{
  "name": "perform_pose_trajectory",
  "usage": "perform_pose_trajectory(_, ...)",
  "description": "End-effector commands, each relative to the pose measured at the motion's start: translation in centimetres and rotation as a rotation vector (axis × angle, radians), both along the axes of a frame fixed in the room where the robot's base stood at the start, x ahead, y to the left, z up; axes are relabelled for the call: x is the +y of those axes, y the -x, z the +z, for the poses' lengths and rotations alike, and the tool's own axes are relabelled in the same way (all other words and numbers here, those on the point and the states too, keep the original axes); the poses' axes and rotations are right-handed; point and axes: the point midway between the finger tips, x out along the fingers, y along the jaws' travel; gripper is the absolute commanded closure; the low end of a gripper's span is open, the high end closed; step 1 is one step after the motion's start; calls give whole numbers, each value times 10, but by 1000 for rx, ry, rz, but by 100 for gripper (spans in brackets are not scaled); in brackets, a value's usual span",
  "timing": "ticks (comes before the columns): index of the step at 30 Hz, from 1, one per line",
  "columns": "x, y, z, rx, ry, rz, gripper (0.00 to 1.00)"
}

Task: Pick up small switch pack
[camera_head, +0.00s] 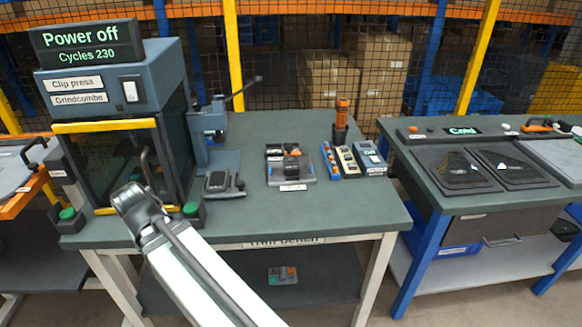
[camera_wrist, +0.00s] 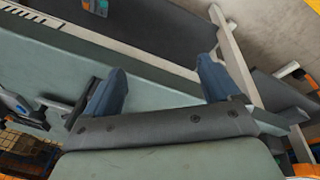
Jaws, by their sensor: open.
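No readable label marks the small switch pack, so I cannot tell for sure which item it is. One small grey pack with orange and teal parts (camera_head: 282,275) lies on the shelf under the middle bench. A teal and orange item, apparently the same pack, shows at the top edge of the wrist view (camera_wrist: 95,5). My gripper (camera_wrist: 160,84) is open with nothing between its blue fingers, apart from that item. In the head view my arm reaches toward the press, and the fingers cannot be made out there.
The middle bench (camera_head: 250,222) carries a press (camera_head: 117,110) with a yellow-edged door, a clamp stand (camera_head: 212,135), a tray of dark parts (camera_head: 290,180) and several small units at right. Its front strip is clear. A second bench (camera_head: 450,195) stands at right across a gap.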

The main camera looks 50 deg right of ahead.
Motion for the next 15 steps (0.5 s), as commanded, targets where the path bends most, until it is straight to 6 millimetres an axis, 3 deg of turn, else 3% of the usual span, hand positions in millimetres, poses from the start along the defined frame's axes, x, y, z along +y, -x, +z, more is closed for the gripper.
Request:
perform_pose_trajectory(5,-15,-5,42,-58,7,-36,11)
perform_pose_trajectory(9,-46,-12,71,-98,5,-85,11)
perform_pose_trajectory(15,-94,-20,85,-122,-6,-148,11)
